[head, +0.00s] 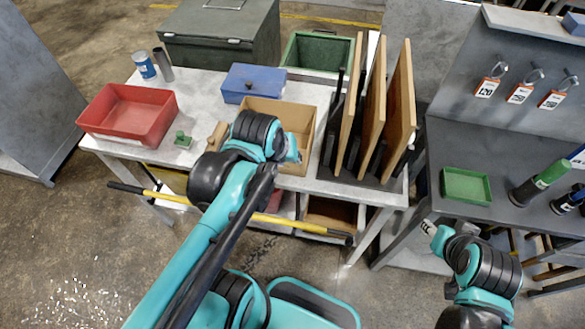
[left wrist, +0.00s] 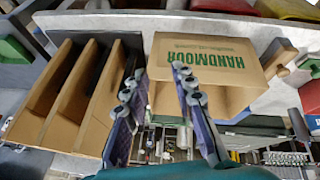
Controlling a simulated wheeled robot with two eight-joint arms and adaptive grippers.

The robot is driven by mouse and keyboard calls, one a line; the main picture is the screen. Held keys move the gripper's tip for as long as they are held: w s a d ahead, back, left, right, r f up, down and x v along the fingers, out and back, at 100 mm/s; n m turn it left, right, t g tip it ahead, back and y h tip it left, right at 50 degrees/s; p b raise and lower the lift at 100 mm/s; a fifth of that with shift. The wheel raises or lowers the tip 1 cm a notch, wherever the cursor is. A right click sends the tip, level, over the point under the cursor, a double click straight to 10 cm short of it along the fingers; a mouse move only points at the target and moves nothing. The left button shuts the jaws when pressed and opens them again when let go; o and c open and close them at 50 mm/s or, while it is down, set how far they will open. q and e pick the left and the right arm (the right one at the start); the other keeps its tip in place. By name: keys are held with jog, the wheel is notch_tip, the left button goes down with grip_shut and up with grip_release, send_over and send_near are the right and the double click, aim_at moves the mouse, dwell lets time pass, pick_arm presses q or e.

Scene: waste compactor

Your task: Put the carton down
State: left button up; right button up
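The brown carton (head: 296,116) is at the middle of the worktable, partly hidden by my left arm. One finger is beside the carton's left edge and the other overlaps the carton in the picture; contact cannot be made out.
Upright wooden panels in a rack (head: 372,180) stand close right of the carton. A blue box (head: 253,82) is behind it. A red bin (head: 127,113), green stamp (head: 183,140) and brush (head: 216,137) lie left. A yellow-handled tool (head: 165,197) crosses the table's front. Some tabletop (head: 198,95) is bare.

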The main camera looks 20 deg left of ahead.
pick_arm(q)
jog(key=d+m, duration=0.1)
jog(key=s+f+m+t, duration=0.1)
jog(key=m, duration=0.1)
jog(key=d+m, duration=0.1)
jog(key=m, duration=0.1)
jog(key=shift+s+d+f+t, duration=0.25)
jog(key=shift+s+d+t, duration=0.05)
jog(key=shift+s+t, duration=0.1)
jog(key=shift+f+b, duration=0.55)
jog(key=shift+f, duration=0.05)
